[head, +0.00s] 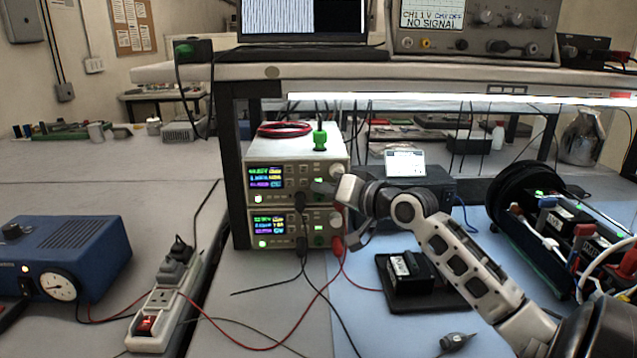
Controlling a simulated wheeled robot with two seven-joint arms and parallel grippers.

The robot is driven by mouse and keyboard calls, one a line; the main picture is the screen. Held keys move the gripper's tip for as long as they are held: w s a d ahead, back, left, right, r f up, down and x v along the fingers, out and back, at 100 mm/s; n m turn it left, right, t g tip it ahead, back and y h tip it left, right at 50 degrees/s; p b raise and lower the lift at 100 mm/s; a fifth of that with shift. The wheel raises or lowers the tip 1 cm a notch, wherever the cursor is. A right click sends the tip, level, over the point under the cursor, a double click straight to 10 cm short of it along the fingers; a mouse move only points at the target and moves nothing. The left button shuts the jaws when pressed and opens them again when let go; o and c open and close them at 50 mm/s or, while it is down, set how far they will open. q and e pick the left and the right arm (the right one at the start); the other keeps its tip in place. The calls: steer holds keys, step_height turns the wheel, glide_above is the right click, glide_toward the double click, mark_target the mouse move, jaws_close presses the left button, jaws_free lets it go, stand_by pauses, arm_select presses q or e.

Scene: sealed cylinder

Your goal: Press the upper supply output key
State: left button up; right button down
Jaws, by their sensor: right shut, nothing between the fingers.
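The upper power supply (280,201) stands on the lower power supply (278,243) under the shelf. Small keys show to the right of the upper display, but I cannot tell which one is the output key. My right gripper (322,187) comes in from the right and is shut and empty. Its tips are in front of the right part of the upper supply's panel and hide some of it. I cannot tell whether they touch it. My left gripper is not in view.
Black and red leads (340,262) hang from the lower supply onto the bench. A dark post (232,165) stands just left of the supplies. A small black block (408,276) lies below my right arm. A power strip (165,300) and blue box (70,255) are at left.

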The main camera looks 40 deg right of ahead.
steer(key=shift+w+d, duration=0.25)
stand_by(0.8)
steer(key=shift+s+a+r+p, duration=0.1)
steer(key=shift+s+a+p, duration=0.4)
steer(key=shift+p, duration=0.1)
steer(key=shift+s, duration=0.1)
steer(key=shift+s+a+p, duration=1.4)
steer(key=shift+s+a, duration=0.25)
steer(key=shift+s, duration=0.3)
